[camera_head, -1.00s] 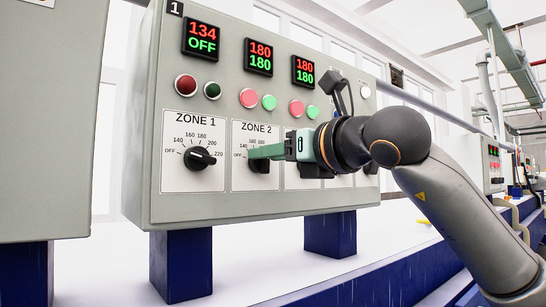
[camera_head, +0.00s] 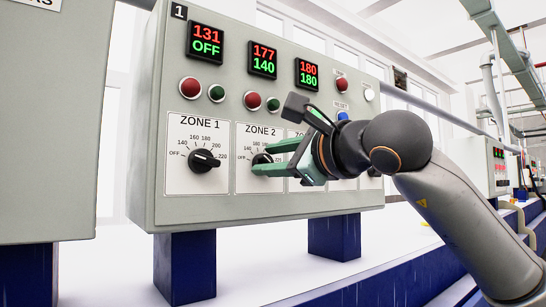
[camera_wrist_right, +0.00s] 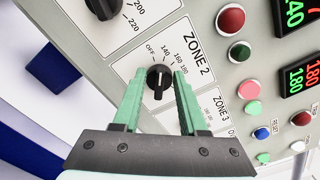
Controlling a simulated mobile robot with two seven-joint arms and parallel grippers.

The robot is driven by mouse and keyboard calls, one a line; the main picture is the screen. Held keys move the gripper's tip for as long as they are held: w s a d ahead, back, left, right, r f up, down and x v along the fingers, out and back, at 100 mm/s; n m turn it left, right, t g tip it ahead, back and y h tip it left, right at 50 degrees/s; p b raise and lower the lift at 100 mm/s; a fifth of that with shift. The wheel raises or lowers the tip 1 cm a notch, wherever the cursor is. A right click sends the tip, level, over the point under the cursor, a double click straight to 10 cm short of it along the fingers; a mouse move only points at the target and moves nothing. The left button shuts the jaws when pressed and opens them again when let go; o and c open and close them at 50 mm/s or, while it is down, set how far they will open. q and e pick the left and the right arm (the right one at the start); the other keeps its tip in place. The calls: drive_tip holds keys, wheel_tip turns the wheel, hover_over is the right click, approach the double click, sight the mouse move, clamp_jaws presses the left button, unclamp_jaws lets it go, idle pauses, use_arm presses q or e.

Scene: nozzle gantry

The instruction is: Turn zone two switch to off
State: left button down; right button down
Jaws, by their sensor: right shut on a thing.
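The zone two switch (camera_head: 262,159) is a round black knob on the white ZONE 2 plate (camera_head: 246,183) of a grey control panel. My right gripper (camera_head: 258,159) reaches in from the right, its green fingers on either side of the knob and shut on it; they partly hide it. In the right wrist view the knob (camera_wrist_right: 158,79) sits between the two fingertips, its pointer towards the OFF and 140 marks. The zone two display (camera_head: 263,60) reads 177 in red over 140 in green. My left gripper is out of view.
The zone one switch (camera_head: 204,160) is just left, its display (camera_head: 206,43) reading 131 over OFF. My right arm covers much of the panel further right. Red and green lamps (camera_head: 253,101) stick out above the plates.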

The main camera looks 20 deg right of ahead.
drive_tip(key=shift+s+a+f+n, duration=0.1)
drive_tip(key=shift+n, duration=2.1)
drive_tip(key=shift+c, duration=2.3)
unclamp_jaws()
drive_tip(key=shift+s, duration=0.1)
drive_tip(key=shift+s+f, duration=0.1)
drive_tip(key=shift+s, duration=0.2)
drive_tip(key=b+v, duration=0.3)
drive_tip(key=v, duration=0.8)
drive_tip(key=shift+s+d, duration=0.2)
drive_tip(key=shift+s, duration=0.15)
